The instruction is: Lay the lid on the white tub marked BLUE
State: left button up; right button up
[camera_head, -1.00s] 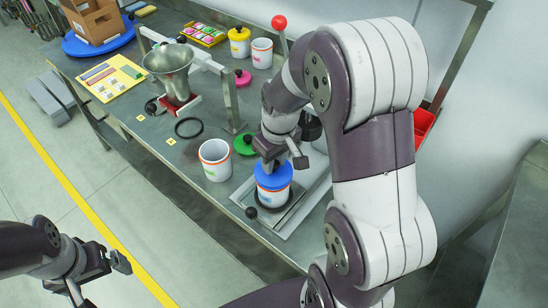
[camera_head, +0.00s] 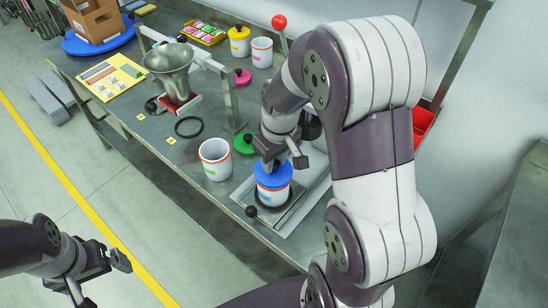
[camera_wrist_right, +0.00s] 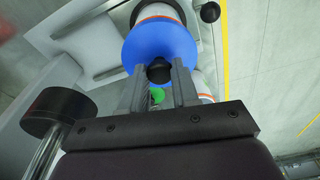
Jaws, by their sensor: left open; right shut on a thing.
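The blue lid (camera_head: 273,176) is on or just at the mouth of a white tub (camera_head: 272,196) with orange bands. That tub stands on the plate at the front of the bench. My right gripper (camera_head: 277,160) is above the lid and shut on its black knob. In the right wrist view the knob (camera_wrist_right: 159,72) sits between the two fingers and the blue lid (camera_wrist_right: 158,42) spreads behind it. Whether the lid rests fully on the rim I cannot tell. My left gripper (camera_head: 99,276) is open and empty, off the bench at the lower left.
An open white tub (camera_head: 215,160) stands left of the lidded one, with a green lid (camera_head: 245,143) behind it. A black ring (camera_head: 188,127) and a metal funnel (camera_head: 170,70) are further left. Yellow (camera_head: 239,42) and white (camera_head: 261,52) tubs stand at the back.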

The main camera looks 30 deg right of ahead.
jog(key=shift+f, duration=0.35)
dwell(0.3)
jog(key=o, duration=1.9)
jog(key=shift+c, duration=0.2)
jog(key=shift+r, duration=0.15)
notch_tip(320, 180, up, 7)
jog(key=p, duration=0.6)
